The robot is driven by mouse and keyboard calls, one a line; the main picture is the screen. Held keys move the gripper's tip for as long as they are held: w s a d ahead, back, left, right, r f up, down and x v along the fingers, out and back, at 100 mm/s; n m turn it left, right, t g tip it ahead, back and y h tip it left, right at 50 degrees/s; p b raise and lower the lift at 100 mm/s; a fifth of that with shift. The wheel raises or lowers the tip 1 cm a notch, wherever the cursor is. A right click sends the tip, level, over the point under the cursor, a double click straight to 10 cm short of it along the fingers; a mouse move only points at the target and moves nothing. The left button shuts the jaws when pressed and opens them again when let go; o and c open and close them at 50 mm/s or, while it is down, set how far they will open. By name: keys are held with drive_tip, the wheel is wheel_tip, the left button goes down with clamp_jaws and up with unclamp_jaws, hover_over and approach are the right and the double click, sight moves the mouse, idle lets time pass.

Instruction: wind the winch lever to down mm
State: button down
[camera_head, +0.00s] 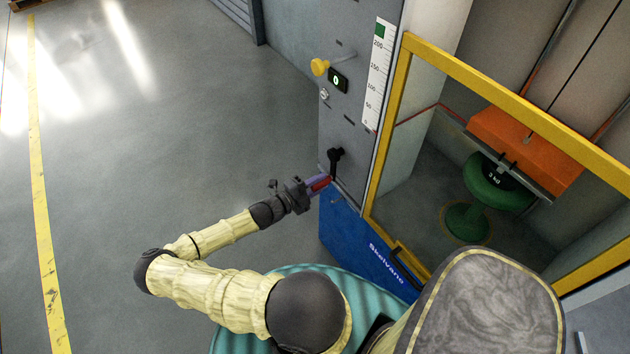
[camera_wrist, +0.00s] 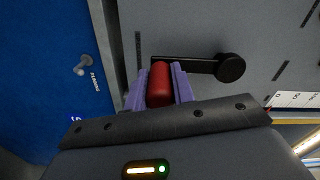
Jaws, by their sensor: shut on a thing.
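The winch lever (camera_head: 335,158) is a black crank on the grey machine face, below the scale. Its black arm and round hub (camera_wrist: 228,67) show in the wrist view, with a red handle (camera_wrist: 159,84) at the free end. My gripper (camera_wrist: 159,88) has its purple fingers on both sides of the red handle and is shut on it. The gripper also shows in the head view (camera_head: 319,184) at the machine's lower front. The white mm scale (camera_head: 378,75) has a green marker (camera_head: 384,30) near its top, by 200.
A yellow knob (camera_head: 320,67) and a small dial (camera_head: 338,80) sit above the lever. Open floor lies left.

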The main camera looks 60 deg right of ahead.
drive_tip(key=shift+s, duration=0.35)
drive_tip(key=c, duration=1.2)
unclamp_jaws()
drive_tip(key=shift+a, duration=0.1)
drive_tip(key=shift+w, duration=0.15)
drive_tip(key=b+v, duration=0.1)
drive_tip(key=v, duration=1.6)
drive_tip(key=shift+w+a, duration=0.1)
drive_tip(key=shift+a, duration=0.05)
